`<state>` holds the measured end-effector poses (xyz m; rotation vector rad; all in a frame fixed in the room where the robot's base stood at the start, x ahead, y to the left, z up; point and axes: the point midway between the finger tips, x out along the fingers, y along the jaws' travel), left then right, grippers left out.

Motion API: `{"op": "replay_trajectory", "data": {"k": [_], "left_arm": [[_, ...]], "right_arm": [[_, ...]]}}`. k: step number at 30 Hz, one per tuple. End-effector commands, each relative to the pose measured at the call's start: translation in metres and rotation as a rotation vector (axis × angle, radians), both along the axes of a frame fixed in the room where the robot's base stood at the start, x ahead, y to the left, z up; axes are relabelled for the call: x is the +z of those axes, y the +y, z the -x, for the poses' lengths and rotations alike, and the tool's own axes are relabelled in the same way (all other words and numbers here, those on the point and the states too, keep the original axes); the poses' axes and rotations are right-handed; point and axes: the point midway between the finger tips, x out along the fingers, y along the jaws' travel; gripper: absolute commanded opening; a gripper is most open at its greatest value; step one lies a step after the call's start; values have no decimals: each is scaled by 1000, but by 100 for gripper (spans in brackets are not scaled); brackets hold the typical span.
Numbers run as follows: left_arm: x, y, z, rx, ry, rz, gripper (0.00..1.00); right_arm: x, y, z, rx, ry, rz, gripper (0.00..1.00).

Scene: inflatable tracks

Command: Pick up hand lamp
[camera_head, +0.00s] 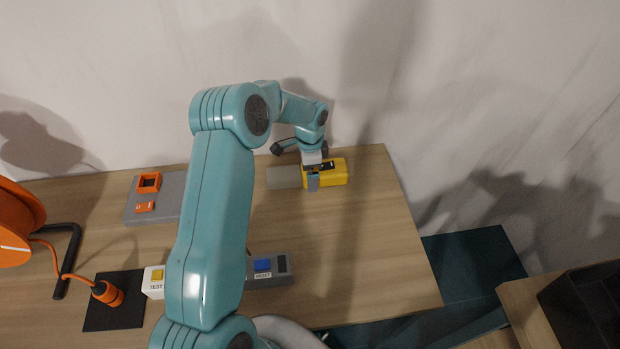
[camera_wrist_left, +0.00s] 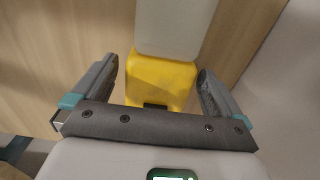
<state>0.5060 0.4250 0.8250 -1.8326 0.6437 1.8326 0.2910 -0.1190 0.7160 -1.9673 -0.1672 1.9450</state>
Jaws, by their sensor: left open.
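The hand lamp (camera_head: 334,173) is a yellow body with a grey end, lying on the wooden table near its back edge. My left gripper (camera_head: 312,178) is over the yellow body and hides part of it. In the left wrist view the lamp's yellow body (camera_wrist_left: 160,80) lies between the two fingers of my left gripper (camera_wrist_left: 158,92), with its pale grey part pointing away. The gripper is open, with a gap visible on either side of the lamp. My right gripper is not in view.
A grey block with orange parts (camera_head: 148,207) sits left of my arm. A box with a blue button (camera_head: 263,265), a white box with a yellow button (camera_head: 155,277), an orange plug (camera_head: 108,293) and an orange cable reel (camera_head: 18,222) are on the table. The table (camera_head: 370,230) is clear right of the lamp.

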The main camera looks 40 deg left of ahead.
Motion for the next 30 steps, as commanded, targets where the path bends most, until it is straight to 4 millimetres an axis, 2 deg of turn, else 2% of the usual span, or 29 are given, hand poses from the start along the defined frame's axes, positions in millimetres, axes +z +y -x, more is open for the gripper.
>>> {"op": "replay_trajectory", "data": {"k": [5, 11, 12, 23, 26, 30], "left_arm": [[1, 0, 0, 0, -1, -1, 100], [1, 0, 0, 0, 0, 0, 38], [1, 0, 0, 0, -2, -1, 33], [8, 0, -1, 0, -3, -2, 34], [20, 1, -1, 0, -5, -3, 34], [49, 1, -2, -1, -7, -4, 34]], "right_arm": [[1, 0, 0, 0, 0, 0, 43], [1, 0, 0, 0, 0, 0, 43], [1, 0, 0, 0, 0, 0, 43], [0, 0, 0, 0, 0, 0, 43], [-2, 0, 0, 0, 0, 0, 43], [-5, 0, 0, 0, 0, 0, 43]]}}
